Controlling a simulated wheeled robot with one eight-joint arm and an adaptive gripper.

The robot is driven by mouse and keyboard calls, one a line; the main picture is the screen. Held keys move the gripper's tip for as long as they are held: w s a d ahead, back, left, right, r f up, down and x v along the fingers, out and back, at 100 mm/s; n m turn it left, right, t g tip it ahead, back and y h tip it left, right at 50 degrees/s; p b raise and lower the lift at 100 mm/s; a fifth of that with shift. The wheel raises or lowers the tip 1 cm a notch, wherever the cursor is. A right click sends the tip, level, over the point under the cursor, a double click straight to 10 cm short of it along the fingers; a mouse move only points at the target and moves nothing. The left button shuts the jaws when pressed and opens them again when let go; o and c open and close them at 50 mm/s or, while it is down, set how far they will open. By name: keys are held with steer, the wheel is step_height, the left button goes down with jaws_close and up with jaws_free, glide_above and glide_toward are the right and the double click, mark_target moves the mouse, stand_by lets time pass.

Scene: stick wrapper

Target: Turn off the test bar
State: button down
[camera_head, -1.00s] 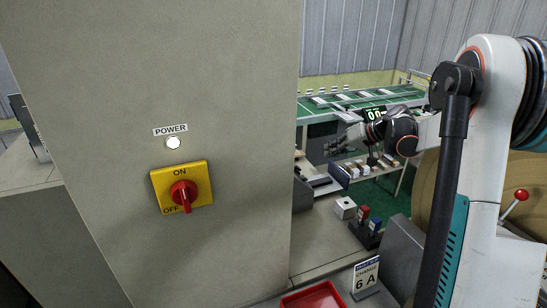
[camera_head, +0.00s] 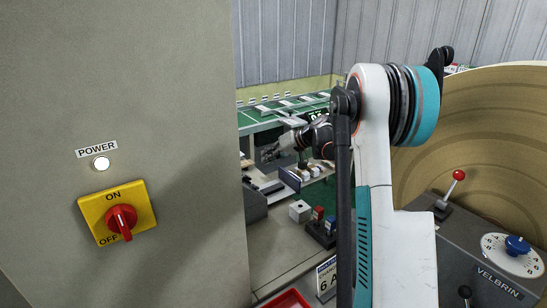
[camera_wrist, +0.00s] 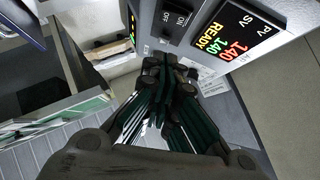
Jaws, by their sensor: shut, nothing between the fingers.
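In the wrist view, a panel has a black ON/OFF switch (camera_wrist: 177,22) beside a lit display (camera_wrist: 232,38) reading PV 140, SV 140 and READY. My gripper (camera_wrist: 168,68) is shut and empty, its fingertips just below the switch in the picture; I cannot tell whether they touch the panel. No label naming a test bar is legible. In the head view, my gripper (camera_head: 272,152) is small, beyond the cabinet's right edge, and the panel is not clearly seen. A red rotary knob (camera_head: 122,222) on a yellow ON/OFF plate (camera_head: 95,212) is on the cabinet, under a white POWER lamp (camera_head: 101,164).
The tall grey cabinet (camera_head: 170,70) fills the left. A green conveyor (camera_head: 290,108) runs behind my gripper. A console with a red-balled lever (camera_head: 458,176) and a blue knob (camera_head: 517,245) stands at right. A red tray (camera_head: 287,300) sits at the bottom.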

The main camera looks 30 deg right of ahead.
mark_target(246, 177)
steer(key=w+a+f+b, duration=0.2)
steer(key=w+a+f, duration=0.1)
steer(key=f, duration=0.3)
steer(key=shift+a, duration=0.6)
steer(key=shift+f, duration=0.15)
steer(key=shift+f+m+y+b, duration=0.4)
steer(key=shift+f+y+b, duration=0.05)
steer(key=shift+y+b, duration=0.15)
